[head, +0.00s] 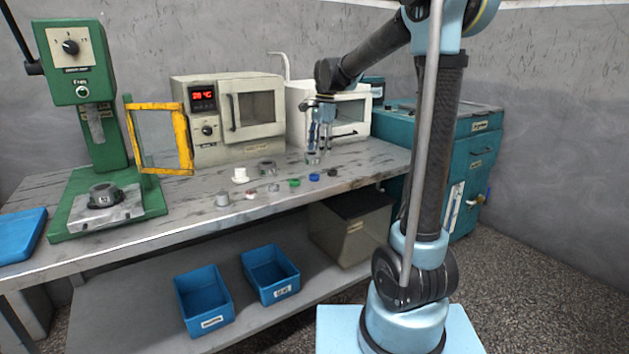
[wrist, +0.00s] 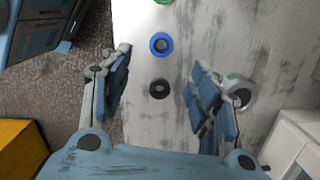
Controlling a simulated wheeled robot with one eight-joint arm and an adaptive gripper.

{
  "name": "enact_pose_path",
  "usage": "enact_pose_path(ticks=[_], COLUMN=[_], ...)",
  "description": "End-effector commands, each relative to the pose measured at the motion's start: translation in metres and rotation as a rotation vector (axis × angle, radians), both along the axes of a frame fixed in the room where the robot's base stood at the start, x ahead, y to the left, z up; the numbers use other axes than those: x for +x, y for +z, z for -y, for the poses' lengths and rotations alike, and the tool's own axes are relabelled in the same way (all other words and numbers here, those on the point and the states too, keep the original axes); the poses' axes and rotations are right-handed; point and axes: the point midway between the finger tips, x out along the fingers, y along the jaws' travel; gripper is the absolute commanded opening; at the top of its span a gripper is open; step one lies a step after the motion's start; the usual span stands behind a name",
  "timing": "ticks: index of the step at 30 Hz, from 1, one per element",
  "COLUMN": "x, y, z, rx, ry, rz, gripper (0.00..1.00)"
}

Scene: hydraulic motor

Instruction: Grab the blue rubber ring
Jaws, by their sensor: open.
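The blue rubber ring (head: 314,177) lies flat on the workbench near its front edge, between a green ring (head: 294,183) and a black ring (head: 332,172). In the wrist view the blue ring (wrist: 160,43) shows whole at the top, with the black ring (wrist: 159,88) below it. My gripper (head: 316,152) is above the bench, pointing down, beyond the blue ring as seen from the head. In the wrist view its two fingers (wrist: 160,65) are spread apart with nothing between them; the blue ring appears just ahead of the fingertips.
A metal ring-shaped part (wrist: 241,93) sits beside the right finger, partly hidden. Several small parts, including a white one (head: 240,175), lie to the left on the bench (head: 190,208). A green press (head: 105,195) and an oven (head: 230,115) stand farther left and behind.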

Motion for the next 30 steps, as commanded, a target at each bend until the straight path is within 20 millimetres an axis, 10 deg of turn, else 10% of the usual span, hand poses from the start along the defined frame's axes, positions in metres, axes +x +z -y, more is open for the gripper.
enact_pose_path(ticks=[30], x=[-0.004], y=[-0.093], z=[-0.014], rx=[0.000], ry=[0.000], rz=[0.000], gripper=[0.56])
